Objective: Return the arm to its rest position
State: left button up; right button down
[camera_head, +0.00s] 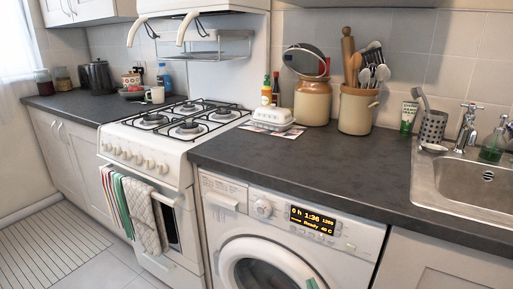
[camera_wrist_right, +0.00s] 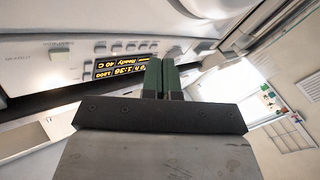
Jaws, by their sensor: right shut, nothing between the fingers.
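My right gripper (camera_wrist_right: 161,76) shows in the right wrist view with its two green fingers side by side, shut and empty. In the head view only a small green tip of the right gripper (camera_head: 312,284) shows at the bottom edge, in front of the washer door. The washer (camera_head: 345,236) stands under the dark counter, and its round door (camera_head: 232,255) looks closed. Its lit display (camera_head: 312,220) reads 1:36 and Ready. In the wrist view the washer panel (camera_wrist_right: 60,52) appears upside down beyond the fingers. My left gripper is not in view.
The dark counter (camera_head: 330,170) overhangs the washer. A white stove (camera_head: 150,150) with hanging towels (camera_head: 140,210) stands at the left, and a steel sink (camera_head: 465,180) is at the right. Jars and utensils (camera_head: 357,105) stand at the back. Some floor (camera_head: 115,265) shows at lower left.

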jog(key=s+d+f+m+g+h, duration=0.1)
jog(key=s+f+g, duration=0.3)
jog(key=s+f, duration=0.3)
jog(key=s+d+f+m+g, duration=0.15)
jog(key=s+f+g, duration=0.25)
jog(key=f, duration=0.6)
jog(key=s+f+g, duration=0.4)
jog(key=s+f, duration=0.1)
jog(key=s, duration=0.4)
jog(key=s+f+g, duration=0.4)
jog(key=s+f, duration=0.1)
jog(key=s, duration=0.4)
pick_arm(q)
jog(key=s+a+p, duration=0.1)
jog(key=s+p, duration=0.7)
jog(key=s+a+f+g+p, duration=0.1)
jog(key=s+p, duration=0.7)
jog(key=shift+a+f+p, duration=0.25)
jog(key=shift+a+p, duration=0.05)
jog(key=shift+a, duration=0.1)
pick_arm(e)
jog(key=s+d+f, duration=0.1)
jog(key=s+d, duration=0.1)
jog(key=s, duration=0.6)
jog(key=s+d+g, duration=0.1)
jog(key=s, duration=0.7)
jog(key=shift+s+d+f+m+h, duration=0.3)
jog(key=shift+s+d+f+m, duration=0.05)
